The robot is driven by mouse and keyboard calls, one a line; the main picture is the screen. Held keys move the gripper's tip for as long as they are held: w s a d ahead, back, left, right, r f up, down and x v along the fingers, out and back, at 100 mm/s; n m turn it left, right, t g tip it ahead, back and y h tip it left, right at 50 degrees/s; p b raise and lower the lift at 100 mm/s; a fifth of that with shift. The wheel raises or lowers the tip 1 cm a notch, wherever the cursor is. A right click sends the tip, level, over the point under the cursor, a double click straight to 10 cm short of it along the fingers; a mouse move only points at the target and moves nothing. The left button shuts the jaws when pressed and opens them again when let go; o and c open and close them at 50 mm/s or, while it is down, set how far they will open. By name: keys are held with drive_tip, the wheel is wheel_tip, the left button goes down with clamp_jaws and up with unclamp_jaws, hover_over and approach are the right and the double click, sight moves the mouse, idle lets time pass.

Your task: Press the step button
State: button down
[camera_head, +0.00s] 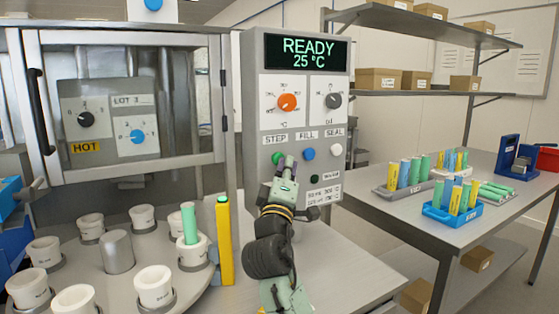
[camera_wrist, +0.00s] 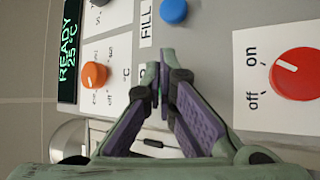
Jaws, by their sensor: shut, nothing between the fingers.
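The control panel (camera_head: 300,120) carries a green button (camera_head: 278,158) under the label STEP (camera_head: 275,138). My gripper (camera_head: 287,165) is shut and empty, its fingertips close beside the green button's right side in the head view. In the wrist view my closed fingertips (camera_wrist: 163,85) cover the place below the FILL label (camera_wrist: 146,25), and the green button is hidden there. Whether the fingertips touch it I cannot tell. The display (camera_head: 307,52) reads READY 25 °C.
The blue FILL button (camera_head: 308,153) and white SEAL button (camera_head: 337,149) sit to the right. An orange knob (camera_head: 288,102) is above. The wrist view shows a red on/off knob (camera_wrist: 298,74). White cups (camera_head: 155,285) stand on the left; a yellow post (camera_head: 224,245) is nearby.

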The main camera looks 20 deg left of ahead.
drive_tip(key=shift+w+a, duration=0.25)
drive_tip(key=shift+a, duration=0.1)
idle(0.6)
drive_tip(key=shift+d, duration=0.1)
drive_tip(key=shift+s+d, duration=0.6)
drive_tip(key=shift+d, duration=0.15)
drive_tip(key=s+d, duration=0.1)
drive_tip(key=d, duration=0.1)
drive_tip(key=s+d, duration=0.1)
drive_tip(key=s, duration=0.1)
drive_tip(key=shift+d, duration=0.4)
idle(0.4)
